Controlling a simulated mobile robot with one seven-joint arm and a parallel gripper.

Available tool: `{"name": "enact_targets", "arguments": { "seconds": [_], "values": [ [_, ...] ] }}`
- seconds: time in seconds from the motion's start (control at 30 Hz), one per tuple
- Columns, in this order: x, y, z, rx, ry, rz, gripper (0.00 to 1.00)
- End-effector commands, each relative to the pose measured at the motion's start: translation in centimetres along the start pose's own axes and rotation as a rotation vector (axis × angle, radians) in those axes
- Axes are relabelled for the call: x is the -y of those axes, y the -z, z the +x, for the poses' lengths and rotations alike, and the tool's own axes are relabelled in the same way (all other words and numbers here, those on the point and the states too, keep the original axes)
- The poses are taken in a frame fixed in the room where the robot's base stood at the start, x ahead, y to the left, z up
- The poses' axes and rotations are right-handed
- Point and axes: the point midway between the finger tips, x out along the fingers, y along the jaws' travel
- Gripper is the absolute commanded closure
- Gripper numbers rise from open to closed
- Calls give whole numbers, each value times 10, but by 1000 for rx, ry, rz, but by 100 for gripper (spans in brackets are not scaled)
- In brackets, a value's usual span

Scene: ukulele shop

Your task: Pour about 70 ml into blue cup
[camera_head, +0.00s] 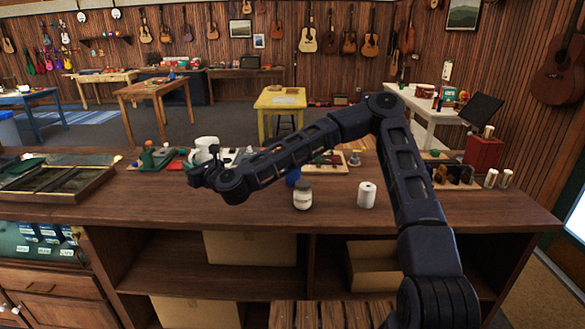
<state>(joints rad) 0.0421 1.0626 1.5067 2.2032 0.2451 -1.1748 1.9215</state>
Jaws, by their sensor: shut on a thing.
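My gripper (199,166) is at the left end of my arm, over the wooden counter. It is shut on a white jug (207,146), which shows just behind and above the fingers. The jug looks roughly upright; its lower part and the exact grip are hidden by my gripper, and its contents do not show. The blue cup (293,178) stands on the counter to the right of my gripper. My forearm hides its upper part, so its rim and inside are not visible.
A pale lidded jar (302,196) stands just in front of the blue cup. A white roll (367,194) stands further right. The counter's (235,208) front strip is clear around the jar.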

Motion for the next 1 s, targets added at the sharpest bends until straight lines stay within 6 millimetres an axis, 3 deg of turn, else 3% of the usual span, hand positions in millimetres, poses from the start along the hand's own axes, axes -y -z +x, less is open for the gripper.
{"name": "enact_targets", "arguments": {
  "seconds": [0.37,1.0],
  "values": [
    [44,4,-26,-9,3,4,100],
    [128,5,-104,-9,2,7,100]
  ]
}}
